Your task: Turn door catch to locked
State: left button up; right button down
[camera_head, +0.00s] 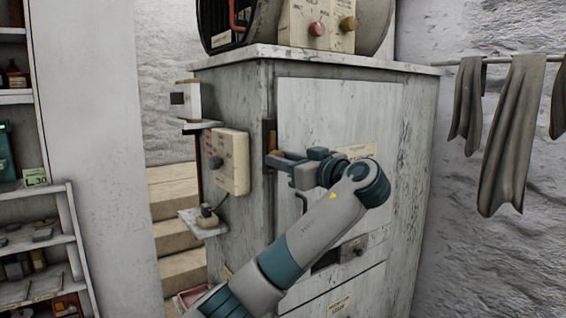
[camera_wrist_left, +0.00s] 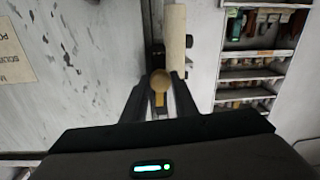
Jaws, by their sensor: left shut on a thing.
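The door catch (camera_head: 270,136) shows in the head view as a narrow dark and brass-coloured fitting on the left edge of the cabinet door (camera_head: 330,110). In the left wrist view the brass catch (camera_wrist_left: 160,86) has a round end and sits between my fingertips. My left gripper (camera_head: 275,161) is shut on it, reaching in from the right at the door's edge; it also shows in the left wrist view (camera_wrist_left: 160,100). The fingers hide part of the catch in the head view. The door lies flat against the cabinet front. My right gripper is in neither view.
A cream control box (camera_head: 230,162) is fixed to the cabinet left of the catch. A small ledge (camera_head: 207,226) juts out below it. A door handle (camera_head: 304,200) is partly behind my arm. Shelves (camera_head: 40,245) stand at the far left; grey cloths (camera_head: 512,130) hang at the right.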

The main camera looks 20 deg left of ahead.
pick_arm(q)
jog(key=shift+m+t+b, duration=0.5)
jog(key=shift+m+b, duration=1.85)
jog(key=shift+m, duration=6.65)
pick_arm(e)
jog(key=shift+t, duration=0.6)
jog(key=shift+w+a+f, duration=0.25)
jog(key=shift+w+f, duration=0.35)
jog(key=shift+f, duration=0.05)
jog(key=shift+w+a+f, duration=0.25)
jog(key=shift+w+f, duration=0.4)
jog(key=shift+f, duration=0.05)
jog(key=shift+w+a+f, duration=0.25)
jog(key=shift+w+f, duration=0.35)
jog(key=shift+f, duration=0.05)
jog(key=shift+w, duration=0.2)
pick_arm(q)
jog(key=o, duration=1.1)
jog(key=shift+c, duration=0.2)
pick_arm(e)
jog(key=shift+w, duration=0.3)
pick_arm(q)
jog(key=shift+s, duration=0.15)
